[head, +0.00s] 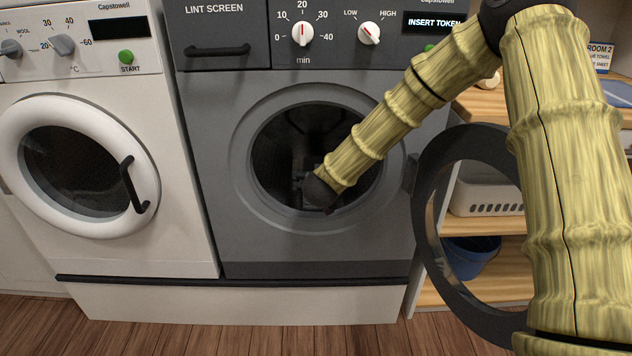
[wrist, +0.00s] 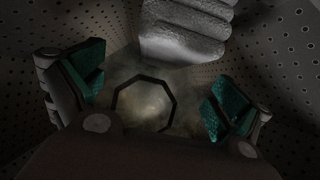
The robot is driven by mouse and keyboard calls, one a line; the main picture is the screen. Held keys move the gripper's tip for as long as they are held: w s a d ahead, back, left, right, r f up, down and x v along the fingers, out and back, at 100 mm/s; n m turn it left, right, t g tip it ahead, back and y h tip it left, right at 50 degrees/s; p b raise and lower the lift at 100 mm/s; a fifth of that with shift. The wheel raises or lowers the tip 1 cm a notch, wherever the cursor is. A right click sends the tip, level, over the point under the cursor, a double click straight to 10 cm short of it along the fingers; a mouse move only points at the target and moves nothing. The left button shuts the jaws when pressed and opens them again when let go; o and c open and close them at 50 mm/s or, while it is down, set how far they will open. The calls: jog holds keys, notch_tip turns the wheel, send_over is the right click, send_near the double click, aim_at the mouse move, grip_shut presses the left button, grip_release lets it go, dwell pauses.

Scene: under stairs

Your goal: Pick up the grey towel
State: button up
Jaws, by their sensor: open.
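The grey towel (wrist: 187,32) shows in the wrist view as a light grey, thick folded or rolled bundle with rounded ridges, at the top of the picture inside the dark drum. Its upper part runs out of the picture. My gripper (wrist: 154,86) is open, its two teal-padded fingers spread apart with nothing between them. The towel lies beyond the fingers and looks apart from them. In the head view my arm reaches through the round opening of the grey dryer (head: 237,240). There the gripper is mostly lost in shadow, and I cannot make out the towel.
The drum's perforated wall (wrist: 285,50) surrounds the gripper closely. A dark polygonal ring (wrist: 118,96) shows at the drum's back. The dryer's round door (head: 425,205) stands open at right. A white washer (head: 180,200) is at left, shelves with a white basket (head: 487,200) at right.

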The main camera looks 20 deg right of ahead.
jog(key=w+f, duration=0.1)
jog(key=w, duration=0.2)
jog(key=shift+a+f+b, duration=0.15)
jog(key=shift+f+b, duration=0.2)
jog(key=shift+f, duration=0.05)
jog(key=b+x, duration=0.2)
jog(key=x, duration=0.2)
jog(key=shift+w+f, duration=0.2)
jog(key=shift+f, duration=0.2)
jog(key=shift+w+d+b, duration=0.2)
jog(key=shift+w+b, duration=0.1)
jog(key=shift+s, duration=0.1)
jog(key=c, duration=1.2)
